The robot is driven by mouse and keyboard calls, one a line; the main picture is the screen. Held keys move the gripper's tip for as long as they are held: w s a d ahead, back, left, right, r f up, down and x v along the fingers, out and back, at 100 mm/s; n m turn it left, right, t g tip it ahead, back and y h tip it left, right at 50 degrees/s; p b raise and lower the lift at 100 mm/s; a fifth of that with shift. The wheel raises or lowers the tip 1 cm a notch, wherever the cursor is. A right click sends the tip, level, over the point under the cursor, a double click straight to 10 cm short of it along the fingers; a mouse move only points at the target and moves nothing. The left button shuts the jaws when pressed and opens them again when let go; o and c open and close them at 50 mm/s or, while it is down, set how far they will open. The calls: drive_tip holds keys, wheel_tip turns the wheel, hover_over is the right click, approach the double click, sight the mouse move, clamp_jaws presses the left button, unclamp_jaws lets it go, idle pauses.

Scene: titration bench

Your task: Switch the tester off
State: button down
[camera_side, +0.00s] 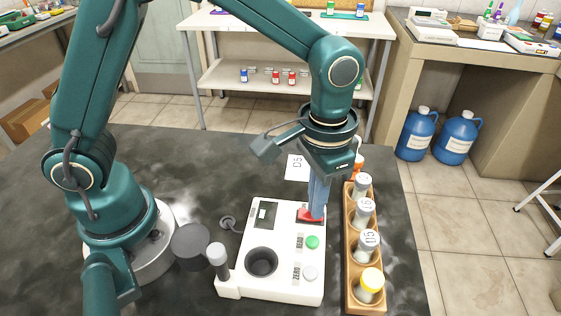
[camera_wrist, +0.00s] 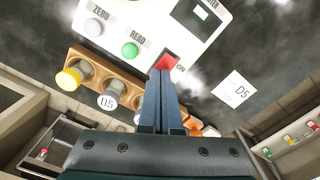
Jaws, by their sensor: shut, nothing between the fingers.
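The tester (camera_side: 235,284) is a white box on the dark bench, with a small screen (camera_side: 265,214), a round dark well (camera_side: 262,262), a green READ button (camera_side: 312,242) and a grey ZERO button (camera_side: 310,272). Its red switch (camera_side: 304,216) is at the far right corner. My gripper (camera_side: 317,215) is shut and empty, pointing down, with its tips at the red switch. In the wrist view the red switch (camera_wrist: 170,61) shows just beyond the tips of my gripper (camera_wrist: 160,72), beside the ON label. Whether the tips touch it, I cannot tell.
A wooden rack (camera_side: 351,262) with several capped vials stands close to the right of the tester. A paper marked D5 (camera_side: 297,168) lies behind it. A dark round lid (camera_side: 190,241) is at its left. The bench's far left is clear.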

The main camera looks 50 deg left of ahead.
wheel_tip(320, 180, up, 7)
idle(1.0)
drive_tip(key=shift+a, duration=0.1)
drive_tip(key=s+a+r+n+t, duration=0.2)
drive_tip(key=s+a+r+t, duration=0.1)
drive_tip(key=a+r, duration=0.45)
drive_tip(key=s+a+f+n+t, duration=0.1)
drive_tip(key=s+a+f+t, duration=0.1)
drive_tip(key=s+f, duration=0.3)
drive_tip(key=shift+s+a+t, duration=0.3)
drive_tip(key=shift+s+a, duration=0.6)
drive_tip(key=shift+s, duration=0.05)
